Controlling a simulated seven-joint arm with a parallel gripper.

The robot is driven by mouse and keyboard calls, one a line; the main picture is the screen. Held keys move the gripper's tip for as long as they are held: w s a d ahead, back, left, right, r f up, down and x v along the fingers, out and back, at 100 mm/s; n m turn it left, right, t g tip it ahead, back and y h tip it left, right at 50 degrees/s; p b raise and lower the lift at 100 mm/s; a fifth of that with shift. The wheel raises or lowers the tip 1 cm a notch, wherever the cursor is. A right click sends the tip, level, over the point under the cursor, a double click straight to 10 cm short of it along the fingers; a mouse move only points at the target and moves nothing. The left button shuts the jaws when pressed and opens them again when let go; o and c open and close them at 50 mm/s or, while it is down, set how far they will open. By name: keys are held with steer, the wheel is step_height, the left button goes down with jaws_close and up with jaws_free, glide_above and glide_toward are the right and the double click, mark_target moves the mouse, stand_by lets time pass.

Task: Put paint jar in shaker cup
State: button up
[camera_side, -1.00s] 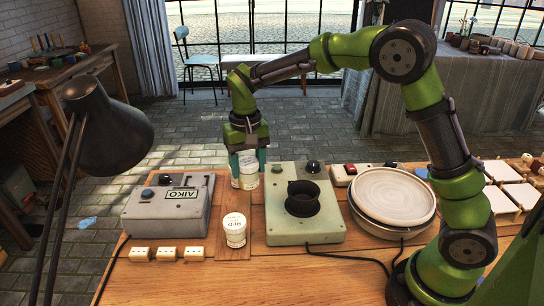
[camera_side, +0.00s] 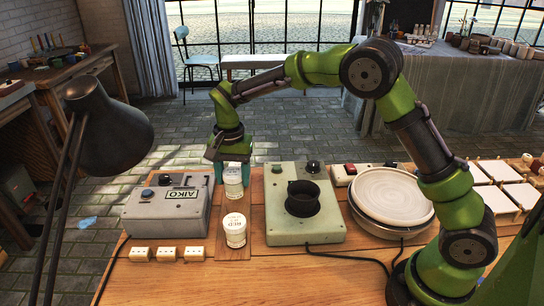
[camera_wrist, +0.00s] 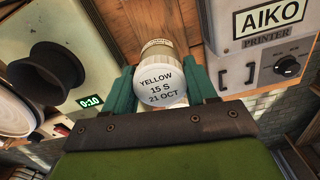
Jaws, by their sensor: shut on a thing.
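My gripper (camera_side: 232,178) is shut on a white paint jar (camera_side: 233,186), with one teal finger on each side of it. In the wrist view the held jar's lid (camera_wrist: 166,86) reads YELLOW, 15 S, 21 OCT. The jar is upright, above or at the far part of the wooden board; I cannot tell whether it touches the board. The black shaker cup (camera_side: 303,198) stands on the pale green shaker box to the right of the gripper. It shows at the left of the wrist view (camera_wrist: 48,75). I see nothing in its visible opening.
Another white jar (camera_side: 235,232) stands on the wooden board (camera_side: 232,254), nearer the camera. The grey AIKO printer (camera_side: 168,215) is to the left. The shaker box (camera_side: 307,232) shows 0:10 in the wrist view. A round plate (camera_side: 392,195) sits to the right, before my arm.

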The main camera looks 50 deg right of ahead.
mark_target(235, 193)
steer(key=shift+f, duration=2.85)
steer(key=shift+f, duration=0.15)
steer(key=o, duration=1.1)
steer(key=shift+f, duration=0.1)
